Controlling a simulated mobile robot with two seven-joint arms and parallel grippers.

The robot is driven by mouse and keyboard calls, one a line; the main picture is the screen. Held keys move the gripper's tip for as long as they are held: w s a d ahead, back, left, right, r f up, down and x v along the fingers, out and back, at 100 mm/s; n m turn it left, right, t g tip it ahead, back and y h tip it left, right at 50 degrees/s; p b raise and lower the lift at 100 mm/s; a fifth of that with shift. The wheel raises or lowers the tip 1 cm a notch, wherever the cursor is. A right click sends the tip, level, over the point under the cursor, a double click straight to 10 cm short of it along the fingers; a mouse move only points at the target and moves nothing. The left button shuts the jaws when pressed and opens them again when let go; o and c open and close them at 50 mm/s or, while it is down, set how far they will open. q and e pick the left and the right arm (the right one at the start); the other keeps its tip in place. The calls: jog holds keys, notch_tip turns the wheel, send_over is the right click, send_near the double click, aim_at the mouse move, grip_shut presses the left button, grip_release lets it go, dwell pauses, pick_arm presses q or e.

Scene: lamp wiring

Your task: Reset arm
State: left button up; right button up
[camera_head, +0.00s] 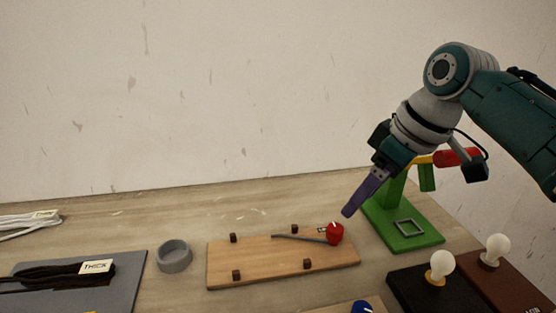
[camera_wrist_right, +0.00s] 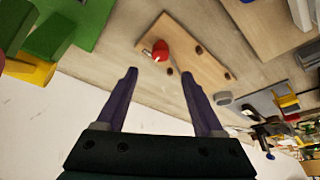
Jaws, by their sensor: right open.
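My right gripper (camera_head: 349,211) hangs in the air above the table, just above and to the right of the wooden board. In the right wrist view the gripper (camera_wrist_right: 158,75) has its two purple fingers wide apart with nothing between them. My left gripper does not show in the head view. The wooden board (camera_head: 232,262) lies on the table with several dark pegs. A red part (camera_head: 335,233) sits at its right end with a thin grey rod beside it; the red part also shows in the right wrist view (camera_wrist_right: 160,50).
A green stand (camera_head: 408,234) is close right of the gripper. Two bulbs (camera_head: 442,263) (camera_head: 497,245) stand on dark bases at front right. A grey ring (camera_head: 174,257) and a grey mat (camera_head: 135,277) with dark cable lie left. A plain wall stands behind the table.

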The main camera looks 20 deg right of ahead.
jog(key=shift+s+r, duration=0.2)
jog(key=shift+r, duration=0.25)
jog(key=s+a+f+h+p, duration=0.1)
jog(key=s+a+f, duration=0.15)
jog(key=s, duration=0.35)
jog(key=s+a+f+p, duration=0.1)
jog(key=s+a, duration=0.3)
jog(key=s, duration=0.2)
jog(key=s+a+r+m+p, duration=0.1)
jog(key=s+a+r, duration=0.15)
jog(key=s, duration=0.35)
jog(key=s+a+r+m, duration=0.1)
jog(key=s+a+r, duration=0.15)
jog(key=s, duration=0.25)
notch_tip(320, 180, up, 37)
jog(key=p, duration=3.8)
jog(key=shift+g, duration=0.3)
